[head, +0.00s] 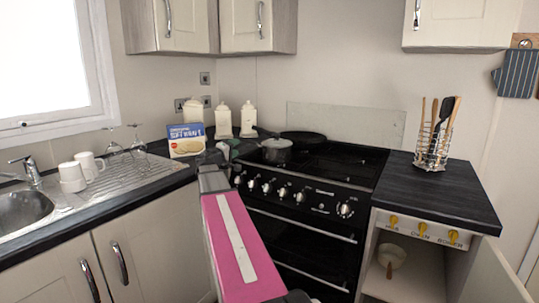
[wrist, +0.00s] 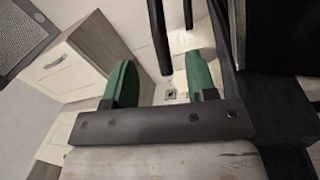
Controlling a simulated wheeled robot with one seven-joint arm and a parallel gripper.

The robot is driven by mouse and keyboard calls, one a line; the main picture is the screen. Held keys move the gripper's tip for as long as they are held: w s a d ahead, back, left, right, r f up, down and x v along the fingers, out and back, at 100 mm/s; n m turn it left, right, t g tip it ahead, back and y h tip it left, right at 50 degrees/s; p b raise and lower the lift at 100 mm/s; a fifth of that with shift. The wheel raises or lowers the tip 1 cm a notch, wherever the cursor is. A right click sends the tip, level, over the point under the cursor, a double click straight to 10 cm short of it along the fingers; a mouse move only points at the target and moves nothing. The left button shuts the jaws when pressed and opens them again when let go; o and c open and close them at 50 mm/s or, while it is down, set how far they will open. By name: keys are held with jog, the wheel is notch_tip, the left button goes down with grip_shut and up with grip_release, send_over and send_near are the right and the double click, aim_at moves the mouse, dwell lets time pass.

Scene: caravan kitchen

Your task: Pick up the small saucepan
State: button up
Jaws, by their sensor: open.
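The small saucepan (head: 277,151) is grey, with a lid, and stands on the left part of the black hob in the head view. My gripper (head: 229,150) has green fingers and is at the hob's left edge, just left of the saucepan. In the wrist view the green fingers of my gripper (wrist: 162,78) are spread apart. Two dark bars (wrist: 160,38) show between or beyond the fingers there; I cannot tell whether one is the saucepan's handle. The saucepan's body is not clearly seen in the wrist view.
A dark frying pan (head: 303,137) sits behind the saucepan. A blue and yellow box (head: 187,140) and white canisters (head: 223,120) stand close by on the corner counter. A utensil rack (head: 434,150) stands on the right counter. The cupboard below it is open. Mugs (head: 88,166) are by the sink.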

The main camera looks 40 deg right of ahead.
jog(key=x, duration=1)
jog(key=shift+w+d, duration=0.15)
jog(key=shift+d, duration=0.2)
grip_shut()
